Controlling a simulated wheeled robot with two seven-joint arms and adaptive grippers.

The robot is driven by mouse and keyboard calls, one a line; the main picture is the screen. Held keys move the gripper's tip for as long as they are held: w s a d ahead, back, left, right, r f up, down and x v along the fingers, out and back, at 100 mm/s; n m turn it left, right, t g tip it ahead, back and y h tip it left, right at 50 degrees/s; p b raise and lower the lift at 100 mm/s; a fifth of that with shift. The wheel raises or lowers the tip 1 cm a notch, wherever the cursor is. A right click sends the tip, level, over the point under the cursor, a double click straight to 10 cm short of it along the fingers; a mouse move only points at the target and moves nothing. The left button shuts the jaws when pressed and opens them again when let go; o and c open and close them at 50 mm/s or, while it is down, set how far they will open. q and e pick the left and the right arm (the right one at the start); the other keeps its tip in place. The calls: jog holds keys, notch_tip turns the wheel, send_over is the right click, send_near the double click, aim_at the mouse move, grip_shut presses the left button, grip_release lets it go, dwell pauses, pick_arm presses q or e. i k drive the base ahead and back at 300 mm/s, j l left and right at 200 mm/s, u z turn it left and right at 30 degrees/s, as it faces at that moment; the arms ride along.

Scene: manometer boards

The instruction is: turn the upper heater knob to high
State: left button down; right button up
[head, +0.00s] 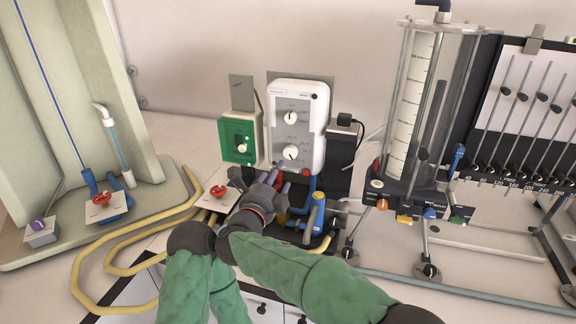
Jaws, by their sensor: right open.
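The white heater box (311,130) stands upright at the back, in the middle of the head view. Its upper knob (291,117) is a small pale knob on the front face, fully visible. Its lower knob (291,152) sits below it on a round dial. The marks around the upper knob are too small to read. My right gripper (277,183) is open, below and slightly left of both knobs, apart from the upper knob. Its fingers point up and away from me, in front of dark fittings.
A green box with a dial (240,138) stands left of the heater. A blue valve fitting (316,212) and a red-handled valve (218,191) lie near my right gripper. Yellow hoses (95,252) loop across the bench at left. A clear cylinder (415,100) stands at right.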

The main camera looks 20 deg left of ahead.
aim_at(290, 118)
jog(key=k, duration=1)
